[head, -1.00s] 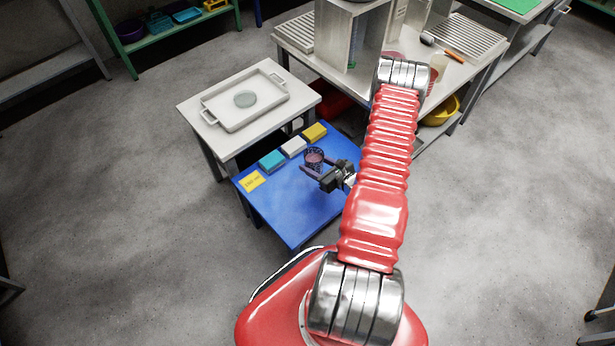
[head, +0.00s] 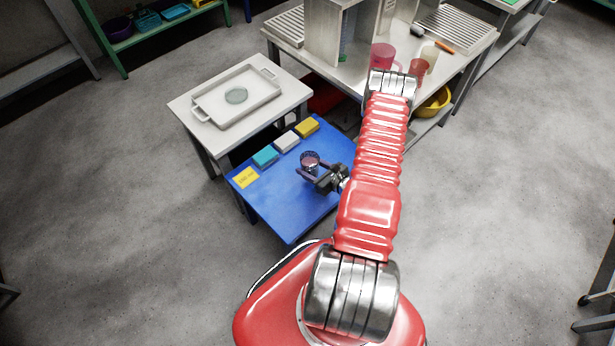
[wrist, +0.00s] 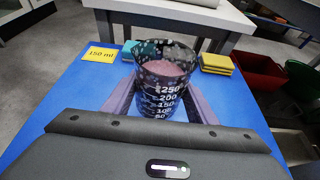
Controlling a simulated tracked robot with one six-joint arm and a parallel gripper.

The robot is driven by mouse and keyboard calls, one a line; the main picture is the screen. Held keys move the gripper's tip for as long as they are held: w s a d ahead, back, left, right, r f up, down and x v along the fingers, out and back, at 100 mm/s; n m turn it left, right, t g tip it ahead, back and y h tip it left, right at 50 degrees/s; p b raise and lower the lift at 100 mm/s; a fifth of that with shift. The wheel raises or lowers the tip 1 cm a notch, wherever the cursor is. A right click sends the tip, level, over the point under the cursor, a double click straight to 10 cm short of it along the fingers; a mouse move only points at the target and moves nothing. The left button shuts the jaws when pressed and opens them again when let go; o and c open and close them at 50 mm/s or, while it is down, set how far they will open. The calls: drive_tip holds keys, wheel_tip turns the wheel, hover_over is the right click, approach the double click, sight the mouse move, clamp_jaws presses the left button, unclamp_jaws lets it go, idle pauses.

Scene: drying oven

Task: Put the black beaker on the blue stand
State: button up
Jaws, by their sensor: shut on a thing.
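The black beaker (head: 310,158) is a dark, see-through vessel with white graduation marks and pinkish contents. It stands upright between the fingers of my gripper (head: 314,171), which is shut on it. In the wrist view the beaker (wrist: 165,85) is at the centre, with a finger on each side. The blue stand (head: 290,208) is a low table with a blue top, and the beaker is over its middle. The blue top also fills much of the wrist view (wrist: 70,100). The beaker's base is hidden by my gripper, so I cannot tell whether it touches the top.
A yellow 150 ml label (head: 246,177) and teal (head: 265,156), white (head: 286,141) and yellow (head: 307,127) blocks line the stand's far edge. A white table with a tray (head: 265,88) stands behind. A bench at the back right holds a red jug (head: 383,55). The stand's front is clear.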

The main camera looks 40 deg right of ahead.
drive_tip(key=shift+f, duration=0.9)
drive_tip(key=shift+f, duration=2.1)
drive_tip(key=o, duration=1.2)
drive_tip(key=shift+o, duration=0.2)
drive_tip(key=shift+s, duration=0.1)
drive_tip(key=v, duration=1.1)
drive_tip(key=shift+s+r, duration=0.25)
drive_tip(key=shift+s, duration=0.1)
